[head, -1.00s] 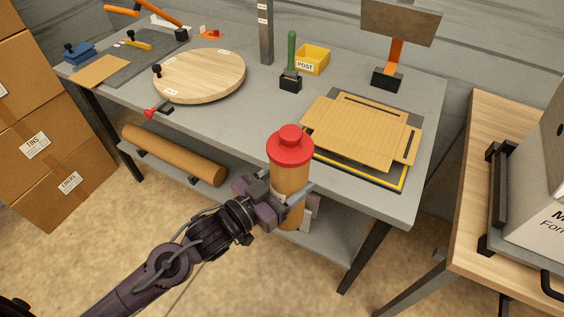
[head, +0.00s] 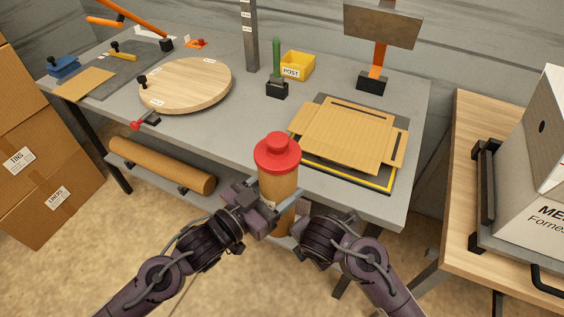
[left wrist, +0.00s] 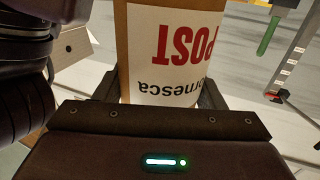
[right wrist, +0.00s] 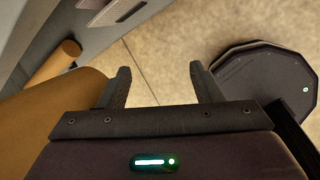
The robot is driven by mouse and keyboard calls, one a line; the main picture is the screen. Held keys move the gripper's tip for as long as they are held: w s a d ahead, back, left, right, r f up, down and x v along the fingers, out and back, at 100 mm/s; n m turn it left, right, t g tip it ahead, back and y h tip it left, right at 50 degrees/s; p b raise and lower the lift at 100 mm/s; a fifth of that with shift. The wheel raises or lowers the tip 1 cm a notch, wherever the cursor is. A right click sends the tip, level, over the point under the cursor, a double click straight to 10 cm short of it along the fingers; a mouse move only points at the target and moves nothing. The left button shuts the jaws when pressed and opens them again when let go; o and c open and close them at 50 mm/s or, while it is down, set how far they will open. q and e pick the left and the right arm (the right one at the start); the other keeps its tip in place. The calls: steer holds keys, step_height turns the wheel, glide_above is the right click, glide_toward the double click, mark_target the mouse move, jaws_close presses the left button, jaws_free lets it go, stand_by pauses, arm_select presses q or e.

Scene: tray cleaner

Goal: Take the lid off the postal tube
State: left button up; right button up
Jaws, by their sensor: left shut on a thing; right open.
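The postal tube (head: 277,188) is a brown cardboard cylinder held upright in front of the table. Its red lid (head: 277,153), with a round knob on top, sits on its upper end. My left gripper (head: 268,207) is shut around the tube's body below the lid. In the left wrist view the tube (left wrist: 150,50) shows a white label with red POST print between the fingers. My right gripper (right wrist: 160,85) is open with nothing between its fingers. In the head view it is beside the tube's lower part, its fingertips partly hidden.
The grey table (head: 215,125) behind carries a round wooden board (head: 190,85), a yellow POST bin (head: 298,66), a green-handled tool (head: 277,70) and flat cardboard (head: 345,135). A brown roll (head: 160,165) lies on the lower shelf. A wooden side table (head: 450,190) stands at right.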

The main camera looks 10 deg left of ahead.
steer(key=s+r+n+t, duration=0.2)
steer(key=r+n, duration=0.2)
steer(key=r, duration=0.6)
steer(key=s+r+n+t, duration=0.3)
steer(key=r+n, duration=0.2)
steer(key=r, duration=0.5)
steer(key=n+t+y, duration=0.3)
steer(key=t, duration=0.1)
glide_toward(272, 139)
steer(key=x, duration=1.2)
steer(key=shift+f, duration=0.1)
steer(key=c, duration=1.2)
